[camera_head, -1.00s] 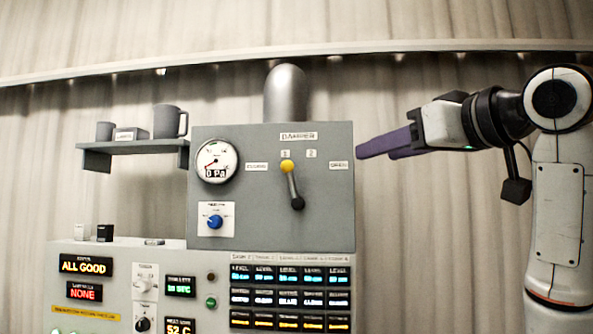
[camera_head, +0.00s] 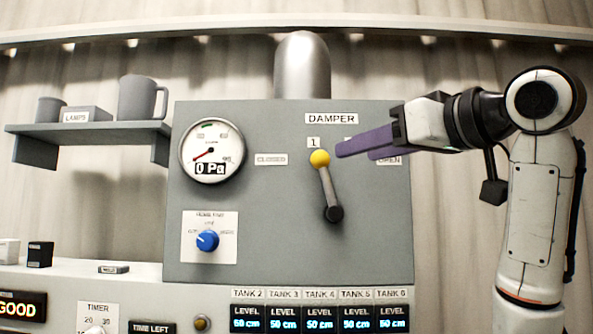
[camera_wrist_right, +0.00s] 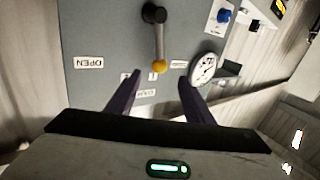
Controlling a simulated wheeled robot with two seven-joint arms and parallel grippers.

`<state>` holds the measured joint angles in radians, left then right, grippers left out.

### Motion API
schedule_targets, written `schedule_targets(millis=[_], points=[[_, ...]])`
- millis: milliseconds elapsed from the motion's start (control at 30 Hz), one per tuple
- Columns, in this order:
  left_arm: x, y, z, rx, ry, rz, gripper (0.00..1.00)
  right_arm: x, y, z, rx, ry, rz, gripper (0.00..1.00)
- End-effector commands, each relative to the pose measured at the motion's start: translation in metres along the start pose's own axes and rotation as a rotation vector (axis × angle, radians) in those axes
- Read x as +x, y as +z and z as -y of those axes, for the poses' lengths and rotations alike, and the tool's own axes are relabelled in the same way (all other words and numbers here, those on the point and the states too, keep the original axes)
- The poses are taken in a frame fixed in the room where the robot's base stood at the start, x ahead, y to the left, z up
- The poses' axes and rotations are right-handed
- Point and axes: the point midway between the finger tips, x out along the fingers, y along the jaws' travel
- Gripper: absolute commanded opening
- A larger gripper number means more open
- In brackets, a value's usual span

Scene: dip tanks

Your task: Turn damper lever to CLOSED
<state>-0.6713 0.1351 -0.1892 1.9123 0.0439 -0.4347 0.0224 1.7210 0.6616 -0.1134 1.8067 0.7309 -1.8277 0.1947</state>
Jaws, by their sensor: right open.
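The damper lever (camera_head: 326,185) is on the grey panel. Its yellow knob (camera_head: 320,158) points up and slightly left from a black pivot, just below the "1" label. The CLOSED label (camera_head: 271,159) is left of the knob. The OPEN label (camera_head: 388,159) is on the right, partly hidden by my right gripper. My right gripper (camera_head: 355,152) has purple fingers and comes from the right, its tips just right of the knob. In the right wrist view the open fingers (camera_wrist_right: 160,78) appear either side of the knob (camera_wrist_right: 159,67); contact cannot be told. My left gripper is not in view.
A gauge (camera_head: 212,151) reading 0 Pa and a blue dial (camera_head: 207,240) are on the panel's left. A shelf (camera_head: 90,131) with mugs and a LAMPS box is further left. A metal duct (camera_head: 302,66) rises behind the panel. Tank displays (camera_head: 319,318) are below.

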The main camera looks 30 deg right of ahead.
Motion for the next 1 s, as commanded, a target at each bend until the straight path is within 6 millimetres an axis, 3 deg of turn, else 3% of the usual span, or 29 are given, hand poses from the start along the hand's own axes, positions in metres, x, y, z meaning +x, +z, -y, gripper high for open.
schedule_targets(millis=[167,367,600,800,1000], points=[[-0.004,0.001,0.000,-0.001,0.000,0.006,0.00,0.011,-0.002,0.000,0.001,0.000,0.000,0.47],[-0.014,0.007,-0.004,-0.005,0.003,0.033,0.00,0.047,-0.002,0.000,0.002,-0.002,0.003,0.47],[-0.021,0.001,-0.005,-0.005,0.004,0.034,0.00,0.087,-0.002,0.000,0.001,-0.001,0.002,0.47],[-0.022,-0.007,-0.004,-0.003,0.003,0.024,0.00,0.101,-0.001,0.000,0.000,0.000,-0.001,0.47],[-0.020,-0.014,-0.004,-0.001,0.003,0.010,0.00,0.103,-0.001,0.000,-0.001,0.000,-0.002,0.47]])
